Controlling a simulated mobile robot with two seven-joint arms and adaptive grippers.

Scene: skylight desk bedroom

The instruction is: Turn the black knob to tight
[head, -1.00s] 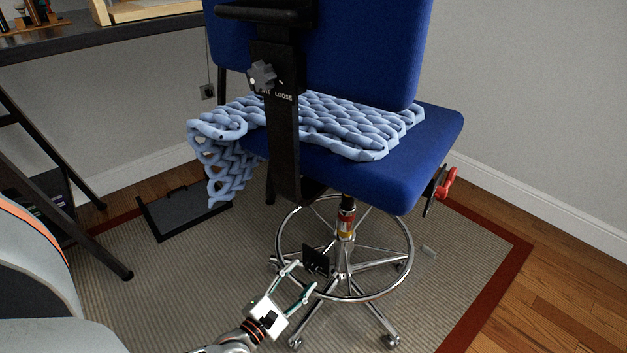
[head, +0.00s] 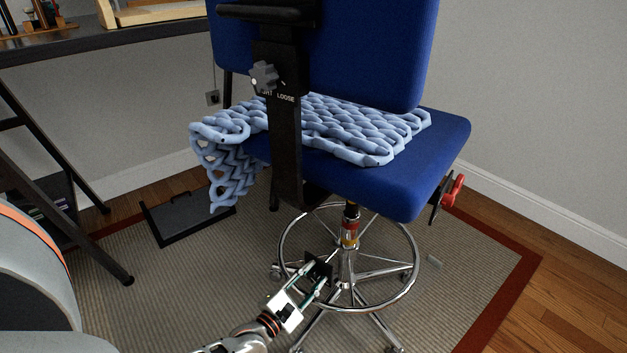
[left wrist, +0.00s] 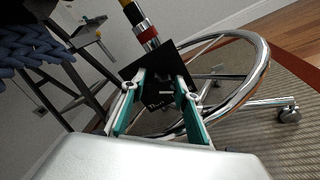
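A small black plate (head: 318,268) stands by the chrome column under the blue chair. In the left wrist view this plate (left wrist: 158,92) carries small white lettering that I cannot fully read. A black knob cannot be told apart from the dark plate there. My left gripper (head: 312,280) is at the plate, its fingers apart, with the dark plate showing between and behind them. A dark grey star-shaped knob (head: 264,75) sits on the chair's armrest post, above white lettering that includes LOOSE. My right gripper is not in view.
The blue chair seat (head: 420,160) overhangs the left gripper, with a knitted blue blanket (head: 340,135) on it. A chrome foot ring (head: 414,270) circles the column. A red knob (head: 454,188) is on the seat's right side. A dark desk (head: 120,38) stands at left.

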